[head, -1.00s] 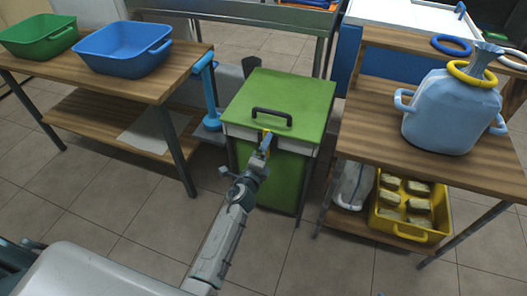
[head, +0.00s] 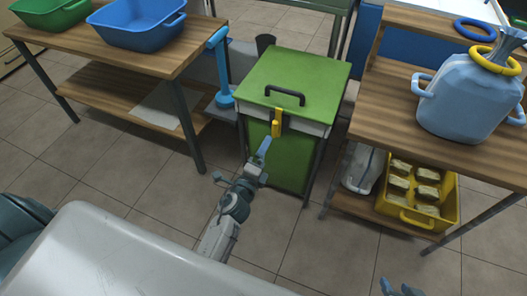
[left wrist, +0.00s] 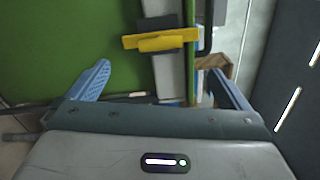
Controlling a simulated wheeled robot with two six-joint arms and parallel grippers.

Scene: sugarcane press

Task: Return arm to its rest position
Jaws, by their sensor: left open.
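My left gripper (head: 263,152) is in front of the green-lidded press box (head: 297,80), just below its yellow latch (head: 277,124). In the left wrist view its two blue fingers (left wrist: 165,85) are spread wide with nothing between them. The yellow latch (left wrist: 160,43) shows beyond the fingertips, apart from them. The lid is down, with a dark handle (head: 285,96) on it. My right gripper (head: 401,288) shows only as blue fingers at the bottom edge. They look parted and empty; the rest is cut off.
A wooden table on the left (head: 150,62) bears a blue tub (head: 135,27) and a green tub (head: 50,12). The front floor is open.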

